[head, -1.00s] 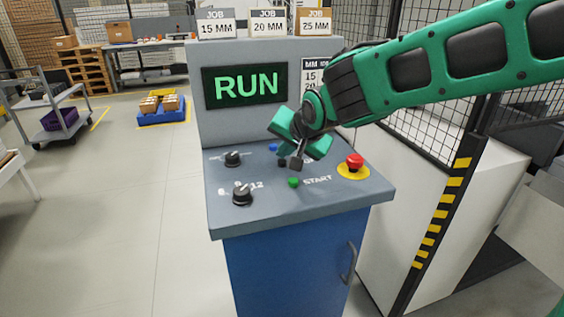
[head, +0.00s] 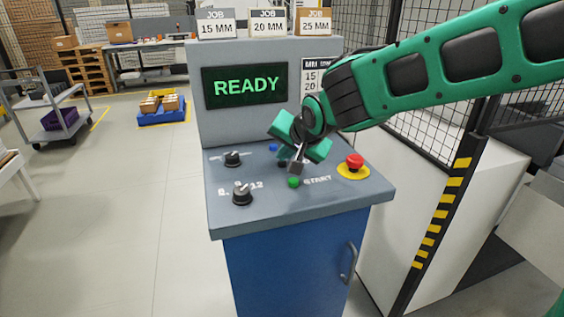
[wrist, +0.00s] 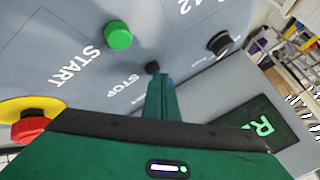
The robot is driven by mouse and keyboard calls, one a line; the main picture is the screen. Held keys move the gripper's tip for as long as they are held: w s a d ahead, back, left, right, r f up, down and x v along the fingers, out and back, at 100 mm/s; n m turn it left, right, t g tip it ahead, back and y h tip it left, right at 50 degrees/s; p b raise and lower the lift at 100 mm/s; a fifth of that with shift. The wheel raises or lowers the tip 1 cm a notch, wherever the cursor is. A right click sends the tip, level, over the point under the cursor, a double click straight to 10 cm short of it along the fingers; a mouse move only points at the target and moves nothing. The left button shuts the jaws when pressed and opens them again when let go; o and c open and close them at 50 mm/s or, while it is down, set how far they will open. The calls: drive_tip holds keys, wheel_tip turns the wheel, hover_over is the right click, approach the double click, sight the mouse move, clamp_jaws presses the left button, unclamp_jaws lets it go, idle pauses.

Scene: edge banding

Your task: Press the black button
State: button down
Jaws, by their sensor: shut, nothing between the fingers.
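I cannot tell the exact gap to the panel. The screen (head: 245,87) reads READY in green.
A green button (head: 293,182) by the START label and a blue button (head: 273,147) are close to my fingertips. A red emergency button (head: 355,161) on a yellow base is to the right. Two black knobs (head: 242,196) (head: 232,158) are on the left. Mesh fencing (head: 430,140) stands at right.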

idle(0.4)
drive_tip(key=shift+r, duration=0.85)
drive_tip(key=shift+r, duration=2.5)
